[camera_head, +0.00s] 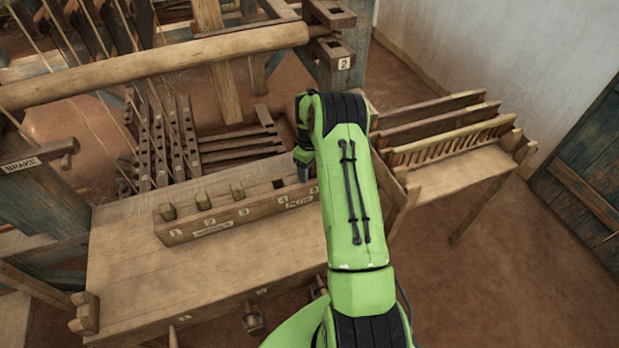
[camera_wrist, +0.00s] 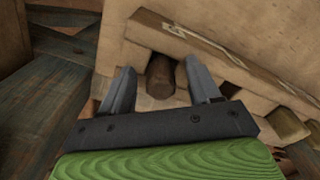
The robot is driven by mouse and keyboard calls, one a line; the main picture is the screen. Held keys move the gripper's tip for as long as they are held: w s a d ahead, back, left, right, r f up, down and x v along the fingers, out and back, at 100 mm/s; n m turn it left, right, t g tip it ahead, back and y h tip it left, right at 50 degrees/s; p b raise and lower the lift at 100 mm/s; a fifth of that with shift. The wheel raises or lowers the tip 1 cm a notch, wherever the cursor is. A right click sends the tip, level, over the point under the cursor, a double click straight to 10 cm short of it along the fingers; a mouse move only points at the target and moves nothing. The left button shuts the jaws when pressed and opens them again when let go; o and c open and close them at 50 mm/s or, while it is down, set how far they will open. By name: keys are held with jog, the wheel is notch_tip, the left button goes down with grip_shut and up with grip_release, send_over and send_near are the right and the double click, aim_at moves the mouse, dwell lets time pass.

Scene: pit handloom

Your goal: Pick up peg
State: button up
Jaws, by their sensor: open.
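In the wrist view a dark brown peg (camera_wrist: 160,76) stands between the two fingers of my open gripper (camera_wrist: 168,82). I cannot tell whether either finger touches it. Its lower part is hidden in the wooden peg rack (camera_wrist: 190,36). A dark opening shows near label 4. My arm hides the rack's right end, and my gripper (camera_head: 303,165) is mostly hidden behind my arm there.
The wooden bench (camera_head: 135,275) has a clear top in front of the rack. Loom slats (camera_head: 170,140) stand behind it, under a thick round beam (camera_head: 150,65). A side stand (camera_head: 460,172) with upright boards is at the right. Blue-grey wood (camera_wrist: 45,105) is at left in the wrist view.

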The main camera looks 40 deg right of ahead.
jog(key=shift+r, duration=0.1)
jog(key=c, duration=1.1)
jog(key=shift+r, duration=0.3)
notch_tip(320, 180, up, 12)
jog(key=p, duration=0.2)
jog(key=s+a, duration=0.3)
jog(key=a, duration=0.2)
jog(key=s+a+b, duration=0.1)
jog(key=s+a, duration=0.2)
jog(key=a, duration=0.2)
jog(key=s+a, duration=0.3)
jog(key=a, duration=0.2)
jog(key=shift+a+f, duration=0.3)
jog(key=shift+a, duration=0.05)
